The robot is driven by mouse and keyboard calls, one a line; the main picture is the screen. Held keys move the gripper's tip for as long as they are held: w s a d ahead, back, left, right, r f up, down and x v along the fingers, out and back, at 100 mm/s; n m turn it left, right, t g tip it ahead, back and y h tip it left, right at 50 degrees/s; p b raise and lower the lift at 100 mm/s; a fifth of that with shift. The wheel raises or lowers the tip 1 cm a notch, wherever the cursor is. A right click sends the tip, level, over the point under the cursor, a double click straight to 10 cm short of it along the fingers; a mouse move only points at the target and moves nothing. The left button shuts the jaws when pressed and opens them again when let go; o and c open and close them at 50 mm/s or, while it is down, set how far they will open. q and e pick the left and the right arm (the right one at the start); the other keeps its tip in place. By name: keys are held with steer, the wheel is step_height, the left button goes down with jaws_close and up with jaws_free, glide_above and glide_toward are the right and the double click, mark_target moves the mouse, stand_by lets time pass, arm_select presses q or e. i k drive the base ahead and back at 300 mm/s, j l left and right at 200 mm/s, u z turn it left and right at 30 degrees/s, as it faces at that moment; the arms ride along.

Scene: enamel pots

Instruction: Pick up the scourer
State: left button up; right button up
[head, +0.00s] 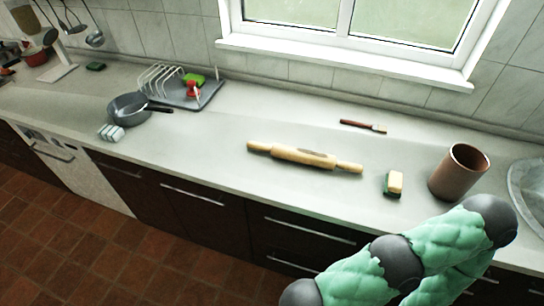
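The scourer (394,183), a small block with a pale yellow layer and a green layer, rests on the light grey worktop (225,140). It lies right of the wooden rolling pin and left of the brown pot. Nothing touches it. One of my arms, green with dark grey joints, shows at the lower right, in front of the worktop edge and below the scourer. Neither gripper can be seen, so I cannot tell whether either is open or shut.
A rolling pin (304,157), a brown pot (459,172) and a brush (363,126) surround the scourer. A sink (530,188) is at the right edge. A pan (129,109) and dish rack (178,88) stand at the left. The worktop between pan and rolling pin is clear.

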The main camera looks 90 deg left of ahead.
mark_target(393, 182)
steer(key=u, duration=2.9)
